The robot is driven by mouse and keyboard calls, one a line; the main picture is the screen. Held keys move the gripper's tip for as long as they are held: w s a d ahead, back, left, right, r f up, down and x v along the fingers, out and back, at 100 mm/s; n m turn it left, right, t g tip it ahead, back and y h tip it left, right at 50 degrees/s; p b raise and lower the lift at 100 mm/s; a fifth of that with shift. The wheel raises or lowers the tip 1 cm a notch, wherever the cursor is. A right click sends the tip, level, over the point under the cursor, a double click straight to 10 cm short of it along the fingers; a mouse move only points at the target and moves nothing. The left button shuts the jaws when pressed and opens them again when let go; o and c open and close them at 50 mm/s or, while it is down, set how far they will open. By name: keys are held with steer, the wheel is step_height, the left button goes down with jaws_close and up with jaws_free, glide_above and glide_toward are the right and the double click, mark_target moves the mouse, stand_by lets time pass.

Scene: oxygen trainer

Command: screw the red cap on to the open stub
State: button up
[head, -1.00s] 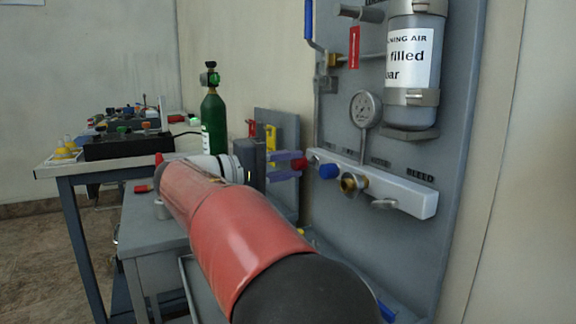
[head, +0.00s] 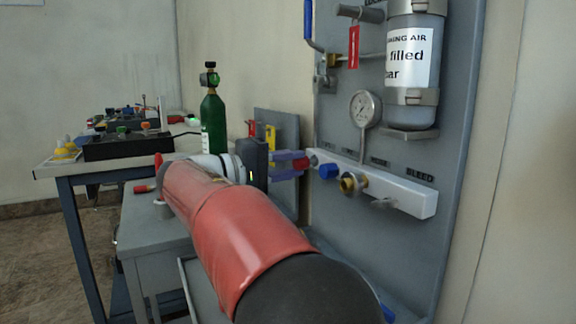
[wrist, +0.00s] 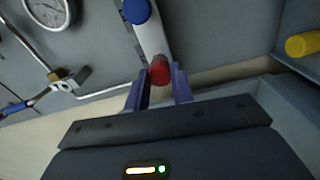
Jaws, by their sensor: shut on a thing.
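The red cap (head: 300,163) is held at the tips of my gripper (head: 291,166), whose purple fingers point right toward the wall panel. In the wrist view the red cap (wrist: 159,72) sits between the two fingertips (wrist: 160,80), which are shut on it. The white manifold block (head: 400,192) is on the panel. A small metal stub (head: 313,158) shows at its left end, right beside the cap. The cap lines up with this end in both views and largely hides the stub in the wrist view. I cannot tell whether they touch or thread together.
On the manifold, a blue cap (head: 328,171), a brass fitting (head: 352,184) and a bleed valve (head: 384,203) sit to the right. A gauge (head: 365,108) and a cylinder (head: 414,70) are above. A yellow part (wrist: 302,44) is right in the wrist view. A green bottle (head: 213,120) stands behind.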

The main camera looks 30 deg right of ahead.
steer(key=shift+d, duration=0.65)
steer(key=shift+f+m+b, duration=0.25)
steer(key=shift+m+b, duration=0.25)
steer(key=shift+b, duration=0.45)
steer(key=shift+m+b, duration=0.8)
steer(key=shift+b, duration=0.2)
steer(key=shift+r+m, duration=0.3)
steer(key=shift+m, duration=0.2)
steer(key=shift+f+b, duration=0.1)
steer(key=shift+b, duration=0.25)
steer(key=shift+d+f+m+b, duration=0.1)
steer(key=shift+f+m+b, duration=0.15)
steer(key=shift+m+b, duration=0.7)
steer(key=shift+r+m+b, duration=0.15)
steer(key=shift+m+b, duration=0.4)
steer(key=shift+b, duration=0.3)
steer(key=shift+r, duration=0.2)
